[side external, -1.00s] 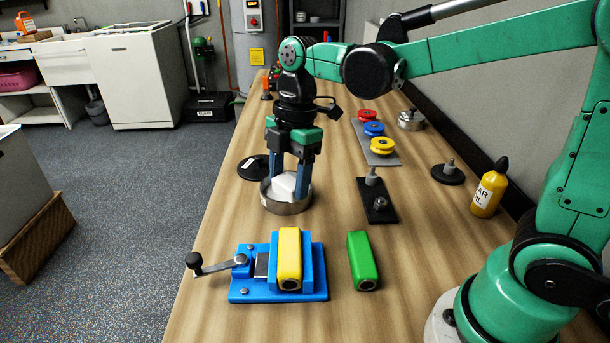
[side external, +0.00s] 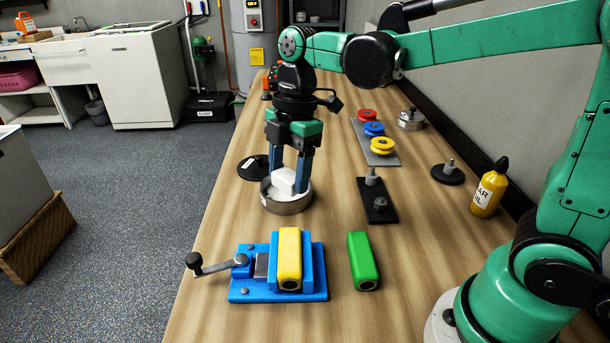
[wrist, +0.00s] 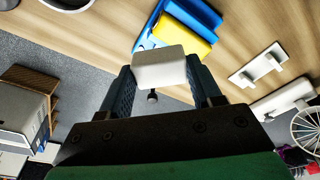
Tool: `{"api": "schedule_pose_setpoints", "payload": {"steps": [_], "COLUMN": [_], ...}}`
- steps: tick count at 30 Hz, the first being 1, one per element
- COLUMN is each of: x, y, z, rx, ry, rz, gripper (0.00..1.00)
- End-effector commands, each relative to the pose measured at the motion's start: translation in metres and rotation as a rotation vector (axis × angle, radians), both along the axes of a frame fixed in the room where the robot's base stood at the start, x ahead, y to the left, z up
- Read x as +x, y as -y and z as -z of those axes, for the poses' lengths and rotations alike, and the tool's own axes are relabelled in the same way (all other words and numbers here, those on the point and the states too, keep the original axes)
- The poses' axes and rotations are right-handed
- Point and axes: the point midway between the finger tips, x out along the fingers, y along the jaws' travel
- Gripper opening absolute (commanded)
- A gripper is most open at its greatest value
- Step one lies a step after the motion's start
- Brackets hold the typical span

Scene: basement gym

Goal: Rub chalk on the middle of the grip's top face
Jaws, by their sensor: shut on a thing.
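My gripper (side external: 288,182) points down over the round metal bowl (side external: 287,208), shut on a white chalk block (side external: 284,179). The block is between the fingers at the bowl's mouth; more white shows under it. In the wrist view the block (wrist: 160,68) sits between my fingertips (wrist: 161,82). A yellow grip (side external: 289,260) with a bare-looking top is clamped in a blue vise (side external: 250,294), nearer the camera than the bowl. The wrist view also shows the yellow grip (wrist: 184,35) and the blue vise (wrist: 150,42) beyond the block. Its top face is partly hidden there.
A green bar (side external: 362,261) lies right of the vise, whose crank (side external: 218,265) sticks out left. A black lid (side external: 253,168), a black stand (side external: 377,201), a tray of coloured discs (side external: 376,143) and a yellow bottle (side external: 489,188) stand around. The table is clear between bowl and vise.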

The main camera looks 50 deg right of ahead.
Motion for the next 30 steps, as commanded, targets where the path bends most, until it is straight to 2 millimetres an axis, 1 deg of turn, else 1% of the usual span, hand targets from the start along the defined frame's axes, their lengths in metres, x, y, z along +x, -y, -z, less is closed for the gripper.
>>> {"api": "schedule_pose_setpoints", "payload": {"steps": [4,8,26,29,30], "x": [0.0,0.0,0.0,0.001,-0.001], "y": [0.0,0.0,0.0,0.0,-0.002], "z": [0.003,0.011,0.065,0.078,0.082], "rx": [0.0,0.0,0.0,0.0,0.0], "ry": [0.0,0.0,0.0,0.0,0.0], "rz": [0.0,0.0,0.0,0.0,-0.001], "gripper": [0.16,0.16,0.16,0.16,0.09]}}
